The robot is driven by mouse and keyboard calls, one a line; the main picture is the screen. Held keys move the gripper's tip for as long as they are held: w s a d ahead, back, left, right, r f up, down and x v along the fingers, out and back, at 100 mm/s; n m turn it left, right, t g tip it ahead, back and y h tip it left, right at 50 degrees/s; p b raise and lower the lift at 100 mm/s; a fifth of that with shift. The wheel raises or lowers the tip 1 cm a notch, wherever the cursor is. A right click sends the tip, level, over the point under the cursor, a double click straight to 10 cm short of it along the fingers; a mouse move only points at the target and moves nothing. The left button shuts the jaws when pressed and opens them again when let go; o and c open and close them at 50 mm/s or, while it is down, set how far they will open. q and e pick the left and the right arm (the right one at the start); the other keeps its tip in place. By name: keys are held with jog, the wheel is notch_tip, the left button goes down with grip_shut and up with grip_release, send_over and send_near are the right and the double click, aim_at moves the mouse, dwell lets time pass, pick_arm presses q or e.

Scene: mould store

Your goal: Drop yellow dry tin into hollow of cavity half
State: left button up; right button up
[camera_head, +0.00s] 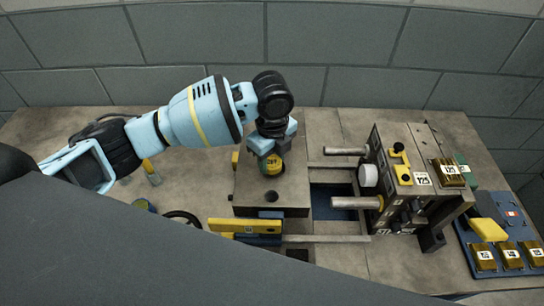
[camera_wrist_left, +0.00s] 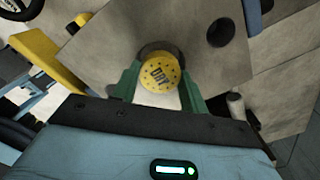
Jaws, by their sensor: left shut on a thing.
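The yellow dry tin (camera_head: 272,166) shows in the head view under my left gripper (camera_head: 271,158). In the left wrist view the tin's yellow top (camera_wrist_left: 160,72), marked DRY, sits between the two green fingers of my left gripper (camera_wrist_left: 161,92), which is shut on it. The cavity half (camera_head: 248,197) is the brown-grey block below the gripper; it also fills much of the left wrist view (camera_wrist_left: 105,50). A dark round opening shows just behind the tin there, partly hidden by it. I cannot tell how deep the tin sits. My right gripper is not in view.
The other mould half (camera_head: 420,180), marked 125, stands on the right with guide pins pointing left. A yellow bar (camera_head: 232,226) lies along the cavity half's front. A blue tray (camera_head: 510,240) with labelled blocks is at the far right. A wall closes off the back.

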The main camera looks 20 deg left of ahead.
aim_at(273, 161)
pick_arm(q)
jog(key=shift+f, duration=0.6)
jog(key=o, duration=1)
notch_tip(273, 161, up, 13)
jog(key=shift+r+p, duration=0.15)
jog(key=shift+p, duration=0.2)
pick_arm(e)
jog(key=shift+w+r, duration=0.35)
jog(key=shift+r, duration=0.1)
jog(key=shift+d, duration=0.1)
